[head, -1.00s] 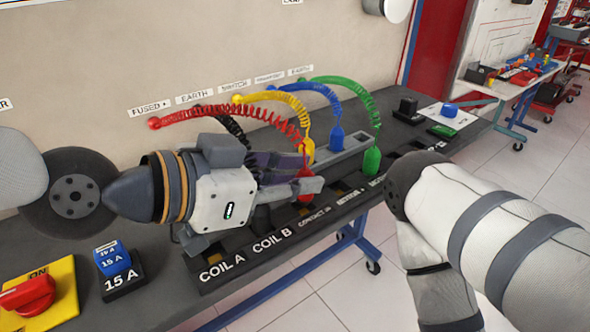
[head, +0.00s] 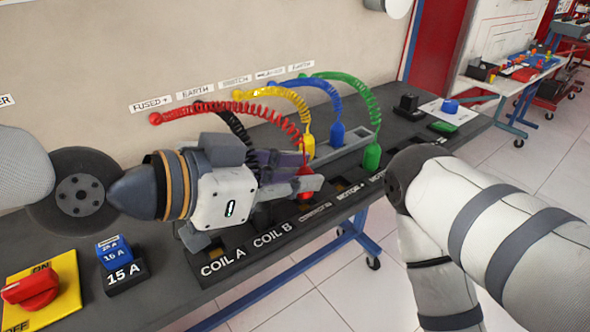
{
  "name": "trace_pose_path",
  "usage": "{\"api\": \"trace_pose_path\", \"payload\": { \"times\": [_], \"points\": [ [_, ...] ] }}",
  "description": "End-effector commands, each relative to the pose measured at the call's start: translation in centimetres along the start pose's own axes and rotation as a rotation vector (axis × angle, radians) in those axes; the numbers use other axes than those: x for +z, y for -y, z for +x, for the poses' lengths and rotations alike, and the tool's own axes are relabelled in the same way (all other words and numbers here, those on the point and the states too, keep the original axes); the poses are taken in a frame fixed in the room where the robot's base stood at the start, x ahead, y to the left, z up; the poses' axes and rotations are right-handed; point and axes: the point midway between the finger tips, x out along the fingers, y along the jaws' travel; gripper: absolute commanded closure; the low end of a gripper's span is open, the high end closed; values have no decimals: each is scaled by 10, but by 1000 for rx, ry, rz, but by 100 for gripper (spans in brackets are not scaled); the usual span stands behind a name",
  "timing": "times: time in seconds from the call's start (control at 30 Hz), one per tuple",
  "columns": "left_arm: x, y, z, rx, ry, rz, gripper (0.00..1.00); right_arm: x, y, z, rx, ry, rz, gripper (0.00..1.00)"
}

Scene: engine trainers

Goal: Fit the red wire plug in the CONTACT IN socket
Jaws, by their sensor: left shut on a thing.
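My left gripper (head: 308,173) is shut on the red wire plug (head: 305,184), with grey fingers on both sides of it. The plug is upright, over the row of sockets just behind the CONTACT IN label (head: 315,212). The gripper and plug hide the CONTACT IN socket, so I cannot tell whether the plug's tip is in it or above it. The coiled red wire (head: 230,109) arches from the wall by the FUSED + label down to the plug. My right arm shows at the right, but its gripper is out of view.
Yellow (head: 309,146), blue (head: 337,134) and green (head: 371,156) wire plugs stand behind and right. A black wire (head: 237,130) passes behind my left gripper. A 15 A block (head: 123,277) and a red switch (head: 30,290) lie at the left.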

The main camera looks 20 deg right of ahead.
Motion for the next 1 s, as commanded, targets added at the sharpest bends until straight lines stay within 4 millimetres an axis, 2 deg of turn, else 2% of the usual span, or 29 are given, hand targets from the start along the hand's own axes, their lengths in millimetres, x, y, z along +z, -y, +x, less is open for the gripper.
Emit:
{"api": "trace_pose_path", "payload": {
  "times": [0.87,0.9,1.0],
  "points": [
    [13,0,5,1,0,-1,100,2,0,4,0,11,0,60],
    [12,0,5,0,0,0,72,2,0,4,0,11,0,60],
    [12,0,5,0,-1,0,71,2,0,4,0,11,0,60]
  ]
}}
